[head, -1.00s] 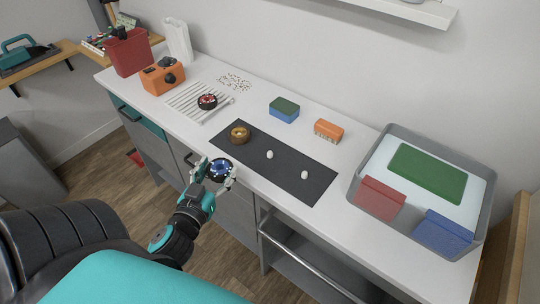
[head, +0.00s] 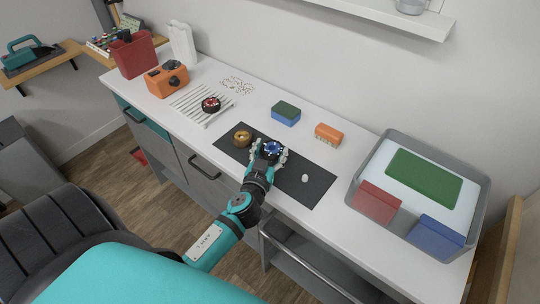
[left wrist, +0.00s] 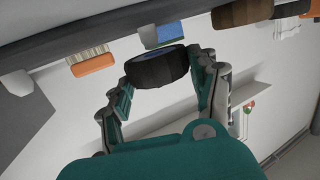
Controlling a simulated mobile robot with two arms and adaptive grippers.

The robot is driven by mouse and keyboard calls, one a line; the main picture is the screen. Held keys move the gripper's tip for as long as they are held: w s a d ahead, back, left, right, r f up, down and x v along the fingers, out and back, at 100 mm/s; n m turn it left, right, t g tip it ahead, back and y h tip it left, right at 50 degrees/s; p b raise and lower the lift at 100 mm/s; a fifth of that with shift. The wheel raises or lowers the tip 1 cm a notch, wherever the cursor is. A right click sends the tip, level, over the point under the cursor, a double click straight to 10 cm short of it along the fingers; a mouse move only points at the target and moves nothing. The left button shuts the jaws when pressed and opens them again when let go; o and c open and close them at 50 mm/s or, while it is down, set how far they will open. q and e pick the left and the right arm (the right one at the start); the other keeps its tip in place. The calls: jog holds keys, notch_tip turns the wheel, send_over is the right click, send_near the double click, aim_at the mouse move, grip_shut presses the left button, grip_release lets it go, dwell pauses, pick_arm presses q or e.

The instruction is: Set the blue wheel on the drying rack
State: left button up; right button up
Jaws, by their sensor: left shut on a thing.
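My left gripper (head: 268,157) is shut on the blue wheel (head: 272,147), a dark tyre with a blue hub, and holds it over the dark mat (head: 308,192). In the left wrist view the tyre (left wrist: 158,68) sits between the two fingers. The drying rack (head: 188,103), white and slatted, lies on the counter to the left. A red-hubbed wheel (head: 211,104) sits on its right part; the left slats are bare. A gold-hubbed wheel (head: 242,138) lies on the mat, left of my gripper. My right gripper is not in view.
A white knob (head: 305,178) is on the mat. Behind it are a green-and-blue sponge (head: 286,113) and an orange brush (head: 328,134). An orange box (head: 167,79) and red bin (head: 132,54) stand beyond the rack. A grey tray (head: 480,215) is at right.

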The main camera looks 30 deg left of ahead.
pick_arm(q)
notch_tip(320, 180, down, 2)
jog(key=shift+s+f, duration=0.1)
jog(key=shift+f, duration=0.05)
jog(key=o, duration=1.1)
jog(key=shift+o, duration=0.2)
jog(key=shift+f, duration=0.1)
